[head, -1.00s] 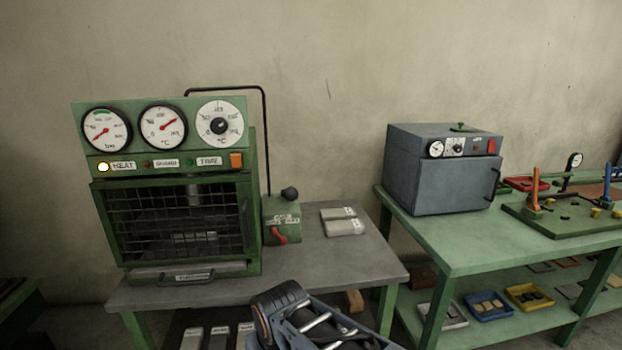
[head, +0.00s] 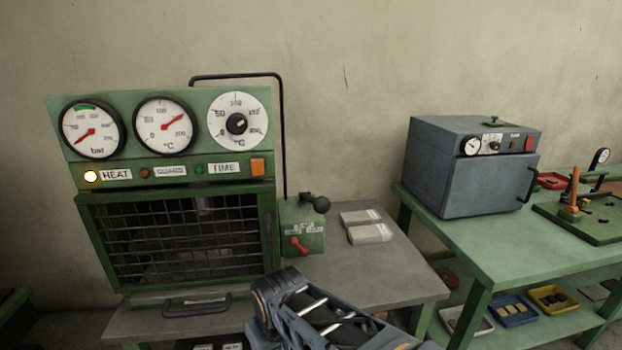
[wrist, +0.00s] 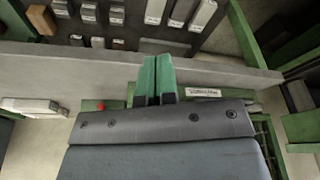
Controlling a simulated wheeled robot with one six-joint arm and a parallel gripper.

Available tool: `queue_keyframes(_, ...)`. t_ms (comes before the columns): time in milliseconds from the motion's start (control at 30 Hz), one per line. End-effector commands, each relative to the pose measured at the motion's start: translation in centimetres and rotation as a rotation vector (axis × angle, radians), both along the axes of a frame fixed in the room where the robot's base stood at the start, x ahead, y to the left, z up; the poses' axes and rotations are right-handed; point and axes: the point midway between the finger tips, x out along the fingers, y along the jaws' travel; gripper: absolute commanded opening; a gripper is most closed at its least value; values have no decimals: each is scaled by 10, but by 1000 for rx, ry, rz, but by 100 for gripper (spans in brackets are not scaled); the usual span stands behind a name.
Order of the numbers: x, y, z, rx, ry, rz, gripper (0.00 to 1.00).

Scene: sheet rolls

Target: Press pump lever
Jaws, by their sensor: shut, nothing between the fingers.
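The green pump box (head: 303,232) stands on the grey bench just right of the press. My gripper (wrist: 154,60) shows in the wrist view as two green fingers, shut together and empty. I see no contact with the lever. In the head view my arm is at the bottom centre, but the fingers do not show.
Pale blocks (head: 369,233) lie on the bench right of the pump. A grey oven (head: 472,170) stands on the green table at right. The wrist view also shows several blocks on a dark shelf (wrist: 125,38). The bench between the pump and its right edge is partly clear.

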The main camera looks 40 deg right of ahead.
Motion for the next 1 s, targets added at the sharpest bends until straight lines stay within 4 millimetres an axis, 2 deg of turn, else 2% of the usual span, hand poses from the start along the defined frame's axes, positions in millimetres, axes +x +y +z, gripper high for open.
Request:
queue_keyframes(267, 0, 0, 1, 0, 0, 0, 0)
queue_keyframes(367, 0, 0, 9, 0, 0, 0, 0)
queue_keyframes(433, 0, 0, 24, 1, 0, 1, 0)
queue_keyframes(767, 5, -2, 138, -4, 9, 27, 0)
queue_keyframes(967, 22, -13, 203, -20, 30, 98, 0)
queue_keyframes(1000, 29, -19, 220, -26, 40, 130, 0)
